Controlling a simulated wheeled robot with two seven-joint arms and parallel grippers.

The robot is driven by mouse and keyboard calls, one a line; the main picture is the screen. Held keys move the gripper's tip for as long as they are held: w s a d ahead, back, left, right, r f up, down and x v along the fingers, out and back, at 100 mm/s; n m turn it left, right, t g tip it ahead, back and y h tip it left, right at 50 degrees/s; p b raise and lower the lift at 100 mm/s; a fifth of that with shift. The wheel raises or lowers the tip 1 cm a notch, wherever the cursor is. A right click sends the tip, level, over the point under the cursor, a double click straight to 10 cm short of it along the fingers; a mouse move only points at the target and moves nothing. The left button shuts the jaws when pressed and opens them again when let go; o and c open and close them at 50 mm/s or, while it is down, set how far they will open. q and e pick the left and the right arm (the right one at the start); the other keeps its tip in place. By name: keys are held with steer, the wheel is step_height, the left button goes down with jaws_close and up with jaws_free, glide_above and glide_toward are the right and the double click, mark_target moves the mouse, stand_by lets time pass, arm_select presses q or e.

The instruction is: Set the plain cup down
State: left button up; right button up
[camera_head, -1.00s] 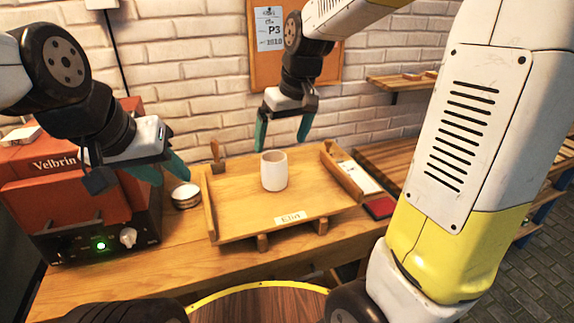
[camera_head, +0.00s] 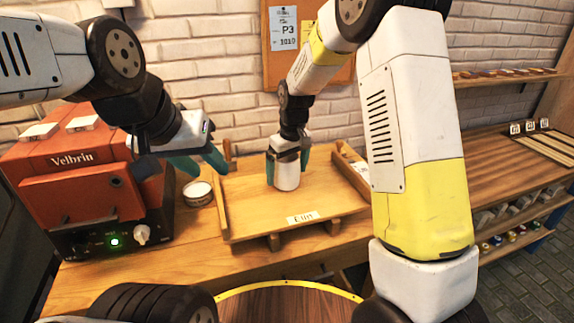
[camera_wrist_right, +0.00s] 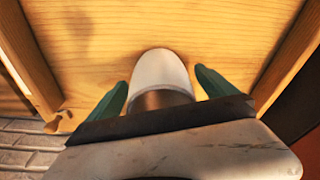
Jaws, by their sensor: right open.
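The plain white cup (camera_head: 287,177) stands upright on the wooden tray (camera_head: 325,221) labelled "Elin". My right gripper (camera_head: 287,174) is lowered over it, with its green fingers on either side of the cup and its body hiding the cup's top. In the right wrist view the cup (camera_wrist_right: 163,72) lies between the two open fingers (camera_wrist_right: 160,92), with a gap showing on each side.
A red kiln marked "Velbrin" (camera_head: 75,175) stands at the left. A small round tin (camera_head: 198,193) sits left of the tray. A wooden shelf unit (camera_head: 520,170) is at the right. The tray's front is clear.

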steer(key=shift+w+f, duration=0.1)
steer(key=shift+f, duration=0.6)
steer(key=c, duration=1.7)
steer(key=shift+c, duration=1.1)
steer(key=shift+r, duration=0.2)
